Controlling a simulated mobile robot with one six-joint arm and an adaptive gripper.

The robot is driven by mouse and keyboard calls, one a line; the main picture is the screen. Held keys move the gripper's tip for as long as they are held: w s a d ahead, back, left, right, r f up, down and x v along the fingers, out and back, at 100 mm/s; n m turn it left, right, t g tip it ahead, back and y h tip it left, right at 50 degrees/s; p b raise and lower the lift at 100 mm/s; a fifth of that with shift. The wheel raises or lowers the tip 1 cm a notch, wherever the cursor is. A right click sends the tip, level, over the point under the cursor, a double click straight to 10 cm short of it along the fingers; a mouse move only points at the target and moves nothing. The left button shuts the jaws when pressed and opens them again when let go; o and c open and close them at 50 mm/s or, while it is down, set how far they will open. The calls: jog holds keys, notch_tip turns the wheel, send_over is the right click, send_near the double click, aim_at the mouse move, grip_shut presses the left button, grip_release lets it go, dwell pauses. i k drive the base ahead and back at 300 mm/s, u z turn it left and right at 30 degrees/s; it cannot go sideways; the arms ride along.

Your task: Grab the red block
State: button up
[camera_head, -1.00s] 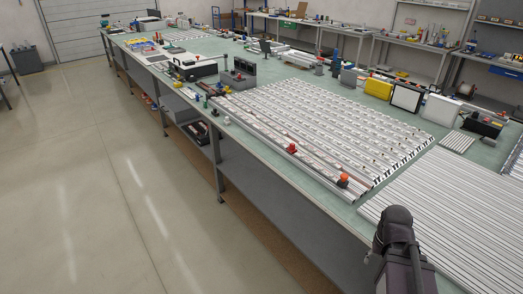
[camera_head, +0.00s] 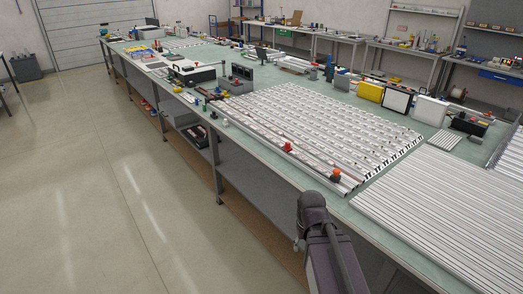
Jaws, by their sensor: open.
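A small red object (camera_head: 287,147) sits at the near edge of the slotted metal profiles on the long green workbench. A second, orange-red object (camera_head: 335,174) sits at the front right corner of the same profiles. Both are too small in the picture to tell which is a plain block. My dark arm rises from the bottom edge, in front of the bench's near side. My gripper is not visible. The arm is well apart from both objects in the picture.
The long green workbench (camera_head: 262,155) runs across the view, with a lower shelf (camera_head: 245,172). Ribbed metal profiles (camera_head: 440,195) cover its near right. A yellow case (camera_head: 370,92) and a white-fronted box (camera_head: 397,100) stand behind. The floor (camera_head: 90,200) at left is clear.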

aim_at(287, 148)
jog(key=z, duration=0.3)
jog(key=i, duration=1)
jog(key=u, duration=0.3)
